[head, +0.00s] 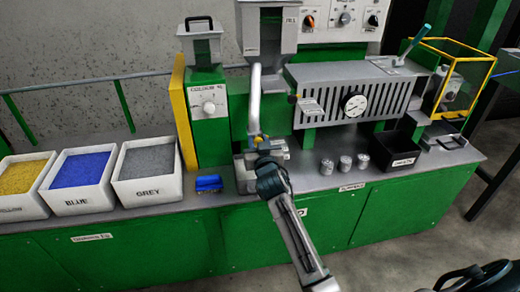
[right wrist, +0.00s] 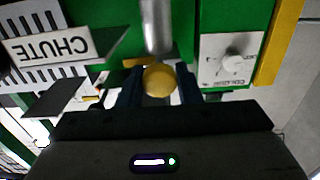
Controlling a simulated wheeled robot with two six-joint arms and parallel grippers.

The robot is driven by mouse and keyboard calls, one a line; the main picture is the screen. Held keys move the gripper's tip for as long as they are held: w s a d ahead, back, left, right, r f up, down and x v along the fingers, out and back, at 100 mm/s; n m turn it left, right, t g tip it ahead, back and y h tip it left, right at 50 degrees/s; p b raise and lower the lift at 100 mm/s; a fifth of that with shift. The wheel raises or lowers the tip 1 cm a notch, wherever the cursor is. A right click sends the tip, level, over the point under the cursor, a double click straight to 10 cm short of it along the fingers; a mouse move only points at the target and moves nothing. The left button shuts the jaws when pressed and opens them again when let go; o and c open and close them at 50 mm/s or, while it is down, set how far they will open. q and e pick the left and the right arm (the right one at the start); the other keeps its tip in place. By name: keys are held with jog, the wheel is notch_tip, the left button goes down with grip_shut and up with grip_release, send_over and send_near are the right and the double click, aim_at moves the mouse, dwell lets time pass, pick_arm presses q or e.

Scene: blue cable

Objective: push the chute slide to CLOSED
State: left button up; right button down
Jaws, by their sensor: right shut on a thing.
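The chute slide's round yellow knob (right wrist: 160,80) sits between the dark fingers of my right gripper (right wrist: 161,88) in the right wrist view. The gripper is shut on the knob. The grey chute pipe (right wrist: 156,25) rises just beyond it, and a white CHUTE label (right wrist: 52,45) shows upside down at the left. In the head view my right gripper (head: 262,150) is at the lower end of the pipe (head: 254,100), and the arm hides most of the slide. I cannot read an OPEN or CLOSED mark. My left gripper is not in view.
White bins of yellow, blue (head: 88,208) and grey (head: 150,197) pellets stand at the left. A small blue piece (head: 208,183) lies beside the gripper. Several metal cups (head: 344,163) and a black box (head: 400,158) stand right of it, below the grey barrel (head: 350,72).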

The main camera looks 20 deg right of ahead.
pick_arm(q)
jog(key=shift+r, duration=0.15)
pick_arm(e)
jog(key=shift+r, duration=0.2)
jog(key=c, duration=1.4)
grip_release()
jog(key=shift+o, duration=1.4)
jog(key=shift+w, duration=0.15)
jog(key=shift+w+f, duration=0.1)
jog(key=shift+f, duration=0.1)
jog(key=shift+s, duration=0.3)
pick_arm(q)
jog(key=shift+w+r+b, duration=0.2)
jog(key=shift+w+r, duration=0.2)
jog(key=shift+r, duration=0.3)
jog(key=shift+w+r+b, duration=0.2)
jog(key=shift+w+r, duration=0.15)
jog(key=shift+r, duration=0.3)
pick_arm(e)
jog(key=v, duration=1)
jog(key=shift+a, duration=0.1)
